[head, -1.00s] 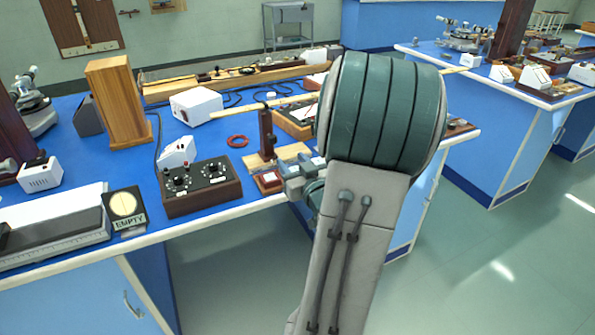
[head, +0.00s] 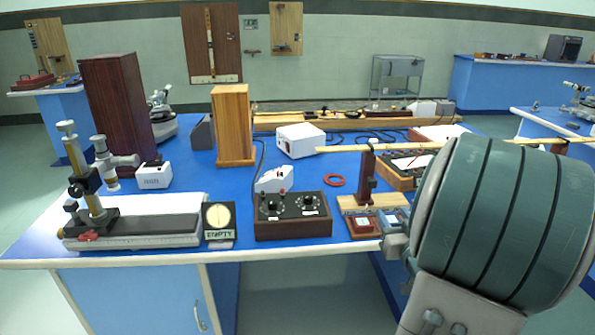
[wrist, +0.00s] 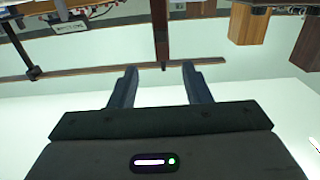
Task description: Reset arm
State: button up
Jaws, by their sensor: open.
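My gripper (wrist: 160,68) shows in the wrist view with its two dark fingers apart and nothing between them. The wrist picture seems upside down, with bench things along its top edge and pale empty space around the fingers. In the head view my green-banded arm fills the lower right and hides the bench's right end. The fingers cannot be made out there.
The blue bench (head: 350,262) carries a brass instrument (head: 90,190), an EMPTY sign (head: 219,222), a dialed control box (head: 292,215), a wooden block (head: 234,125) and a white box (head: 300,140). Another blue bench (head: 510,83) stands behind at right. Open floor lies at left.

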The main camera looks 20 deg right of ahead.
jog(key=w+a+r+g+p, duration=0.3)
jog(key=a+r+g+p, duration=0.2)
jog(key=a+g+p, duration=0.45)
jog(key=s+a+r+n+g+y+p, duration=0.1)
jog(key=s+a+r+g+y+p, duration=0.1)
jog(key=s+a, duration=0.4)
jog(key=s+a+r+n+g+y+p, duration=0.2)
jog(key=s+a, duration=0.4)
jog(key=a, duration=0.8)
jog(key=shift+s+a+r+g+y+p, duration=0.3)
jog(key=shift+r+g+y+p, duration=0.15)
jog(key=shift+r+y+p, duration=0.45)
jog(key=shift+d, duration=0.1)
jog(key=shift+c, duration=0.8)
